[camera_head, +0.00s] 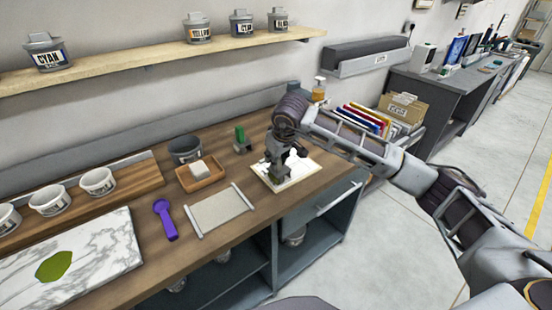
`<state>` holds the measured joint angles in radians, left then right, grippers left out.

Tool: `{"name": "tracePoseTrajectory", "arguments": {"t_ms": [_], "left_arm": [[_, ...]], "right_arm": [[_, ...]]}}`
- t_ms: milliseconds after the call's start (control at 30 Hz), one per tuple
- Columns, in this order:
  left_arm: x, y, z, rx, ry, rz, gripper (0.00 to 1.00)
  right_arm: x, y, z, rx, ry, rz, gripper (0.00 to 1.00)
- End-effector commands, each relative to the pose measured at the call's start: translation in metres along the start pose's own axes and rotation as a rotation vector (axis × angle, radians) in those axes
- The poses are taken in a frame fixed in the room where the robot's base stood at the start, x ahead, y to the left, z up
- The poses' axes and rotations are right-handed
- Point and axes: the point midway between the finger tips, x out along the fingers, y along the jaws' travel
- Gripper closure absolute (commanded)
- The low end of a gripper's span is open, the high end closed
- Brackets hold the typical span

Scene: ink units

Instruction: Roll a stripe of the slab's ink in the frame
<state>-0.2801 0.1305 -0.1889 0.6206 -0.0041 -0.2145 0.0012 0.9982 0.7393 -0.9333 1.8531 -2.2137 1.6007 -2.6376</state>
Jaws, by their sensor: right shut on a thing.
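The marble slab (105,238) lies at the left front of the bench with a green ink patch (54,266) on it. My right gripper (280,168) reaches down over a white sheet or panel with a pale border (303,173), which looks like the frame. It is shut on a tool that the gripper mostly hides. I cannot make out the tool's shape, or whether it touches the white surface. No stripe is visible on the part of that surface that shows. My left gripper is not in view.
A purple tool (165,218), a grey mat with end bars (218,210), a wooden tray (198,182) with a pale block, a dark tub (186,149) and a small green item (240,138) stand between slab and gripper. White cups (98,181) line the back left.

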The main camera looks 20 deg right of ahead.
Motion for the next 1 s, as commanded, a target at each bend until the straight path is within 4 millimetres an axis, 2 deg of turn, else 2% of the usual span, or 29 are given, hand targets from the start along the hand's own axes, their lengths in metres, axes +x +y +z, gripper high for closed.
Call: {"name": "tracePoseTrajectory", "arguments": {"t_ms": [433,1000], "left_arm": [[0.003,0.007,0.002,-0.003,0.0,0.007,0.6],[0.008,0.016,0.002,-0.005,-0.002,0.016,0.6]], "right_arm": [[0.002,0.002,0.001,0.001,0.001,0.001,1.0],[0.005,0.025,0.002,0.001,-0.001,0.001,1.0]]}}
